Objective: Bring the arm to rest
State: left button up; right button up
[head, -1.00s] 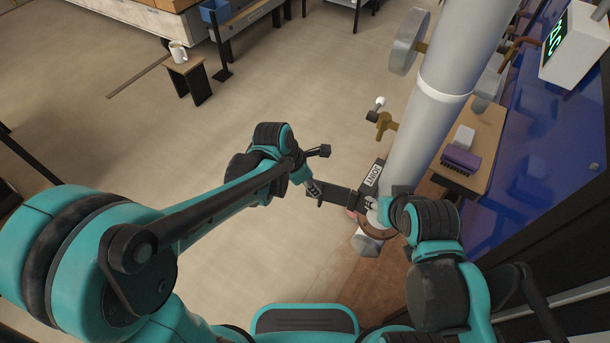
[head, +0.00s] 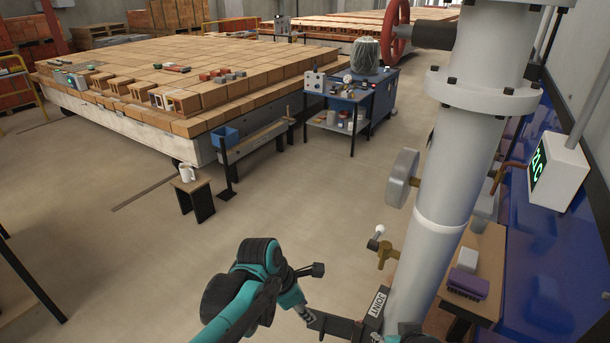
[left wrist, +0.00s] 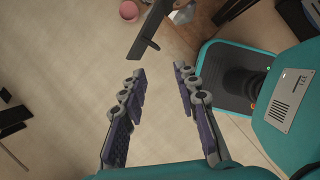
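My left arm comes in from the bottom of the head view, and its gripper (head: 309,316) is beside a dark bracket (head: 335,325) with a JOINT label, low on the grey pipe (head: 428,240). In the left wrist view the left gripper (left wrist: 159,75) has its fingers spread with nothing between them. The bracket's dark bar (left wrist: 148,32) lies beyond the fingertips, apart from them. A small teal part of my right arm (head: 405,328) shows at the bottom edge by the pipe; its fingers are mostly cut off, so their state is unclear.
A brass valve (head: 384,252) with a white knob sticks out from the pipe. A wooden bench (head: 487,255) with a purple brush (head: 467,284) stands at right. A small stool (head: 193,195) with a mug, a brick-covered platform (head: 205,140) and a blue cabinet (head: 380,105) stand farther back.

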pick_arm(q)
jog(key=s+a+r+m+t+y, duration=0.1)
jog(key=s+a+m+t+y, duration=0.1)
jog(key=s+a+m, duration=0.3)
jog(key=s+a+r+m+t+y, duration=0.1)
jog(key=s+a+r+m+t, duration=0.1)
jog(key=a+m, duration=1)
jog(key=shift+s+a+m+t+y, duration=0.2)
jog(key=shift+s+m+t+y, duration=0.3)
jog(key=shift+s+m, duration=1.65)
jog(key=shift+w+m, duration=0.75)
jog(key=shift+w, duration=0.05)
